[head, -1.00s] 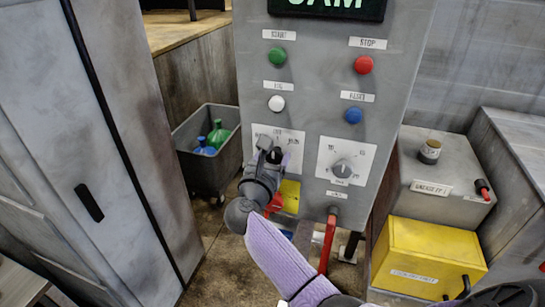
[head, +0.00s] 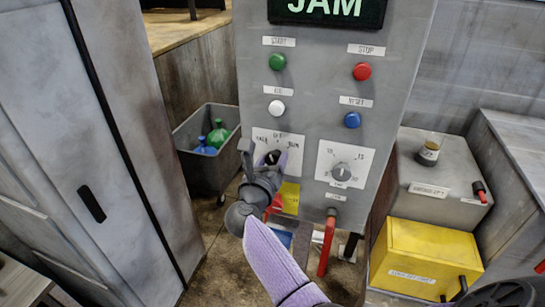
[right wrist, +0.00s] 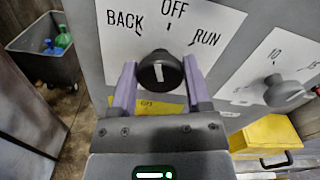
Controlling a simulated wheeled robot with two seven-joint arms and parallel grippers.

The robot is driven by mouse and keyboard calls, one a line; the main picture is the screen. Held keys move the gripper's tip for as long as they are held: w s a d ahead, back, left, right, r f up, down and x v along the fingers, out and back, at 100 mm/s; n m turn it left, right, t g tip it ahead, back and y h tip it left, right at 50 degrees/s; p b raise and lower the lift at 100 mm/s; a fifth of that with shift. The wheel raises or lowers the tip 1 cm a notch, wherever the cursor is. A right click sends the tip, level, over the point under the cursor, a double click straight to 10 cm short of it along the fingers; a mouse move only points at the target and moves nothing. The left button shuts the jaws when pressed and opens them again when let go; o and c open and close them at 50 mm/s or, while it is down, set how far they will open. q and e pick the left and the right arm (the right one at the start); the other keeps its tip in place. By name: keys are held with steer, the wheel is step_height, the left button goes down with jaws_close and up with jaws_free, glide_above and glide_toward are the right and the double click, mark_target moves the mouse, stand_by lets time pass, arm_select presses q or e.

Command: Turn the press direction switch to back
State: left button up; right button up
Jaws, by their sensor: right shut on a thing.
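The press direction switch is a round black knob (right wrist: 160,71) on a white plate marked BACK, OFF and RUN (right wrist: 172,30). In the head view the knob (head: 272,158) sits on the left of the grey control panel, below the white button. My right gripper (right wrist: 160,90) has its two pale purple fingers on either side of the knob and is shut on it. In the head view the gripper (head: 268,163) partly covers the plate. The knob's white line points roughly up in the wrist view; its exact setting is hard to tell. My left gripper is not in view.
A second dial (head: 341,172) is right of the switch. Green (head: 277,62), red (head: 362,71), white (head: 276,107) and blue (head: 352,120) buttons sit above. The display (head: 327,8) reads JAM. A red lever (head: 327,245) hangs below. A yellow box (head: 425,258) stands right.

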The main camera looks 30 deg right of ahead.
steer(key=n+p, duration=0.2)
steer(key=n, duration=0.3)
steer(key=shift+n, duration=0.4)
steer(key=shift+f+n, duration=0.1)
steer(key=shift+n, duration=0.2)
steer(key=o, duration=1.3)
steer(key=shift+w+a, duration=0.1)
